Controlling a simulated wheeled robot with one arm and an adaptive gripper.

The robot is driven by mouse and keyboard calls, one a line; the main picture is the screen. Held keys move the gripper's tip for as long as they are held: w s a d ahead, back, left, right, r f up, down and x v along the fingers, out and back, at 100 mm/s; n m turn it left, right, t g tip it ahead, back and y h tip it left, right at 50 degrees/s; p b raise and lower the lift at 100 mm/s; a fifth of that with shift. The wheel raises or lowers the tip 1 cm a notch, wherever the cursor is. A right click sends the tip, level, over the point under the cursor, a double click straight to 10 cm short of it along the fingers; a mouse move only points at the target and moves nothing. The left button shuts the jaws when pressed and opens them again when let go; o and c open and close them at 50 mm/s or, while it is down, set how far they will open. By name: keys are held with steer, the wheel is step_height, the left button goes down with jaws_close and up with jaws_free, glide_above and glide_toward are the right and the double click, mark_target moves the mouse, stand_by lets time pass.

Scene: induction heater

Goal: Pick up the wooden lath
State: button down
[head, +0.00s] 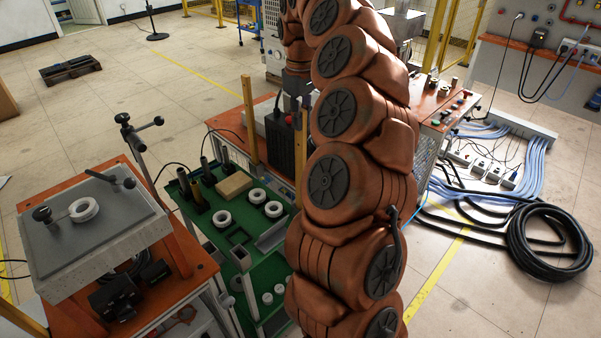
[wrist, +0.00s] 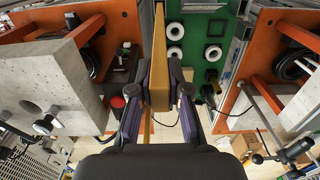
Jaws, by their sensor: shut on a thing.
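The wooden lath (wrist: 159,62) is a long, flat, yellow-brown strip. In the wrist view it stands between the two fingers of my gripper (wrist: 160,92), which are shut on it, and it runs away past the fingertips toward the top edge. In the head view, my gripper (head: 297,95) is partly hidden behind my arm. An upright wooden strip (head: 302,155) shows just below it, beside the arm, and looks like the held lath. Its lower end is hard to make out.
A green rack (head: 205,225) with white rings stands below, beside another upright yellowish strip (head: 249,118). A black finned box (head: 283,143) is close to the gripper. An orange bench with a grey slab (head: 110,240) is at left. Coiled black hose (head: 548,245) lies on the right floor.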

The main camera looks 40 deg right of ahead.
stand_by(0.3)
step_height(320, 180, up, 8)
steer(key=p, duration=0.5)
steer(key=shift+r, duration=1)
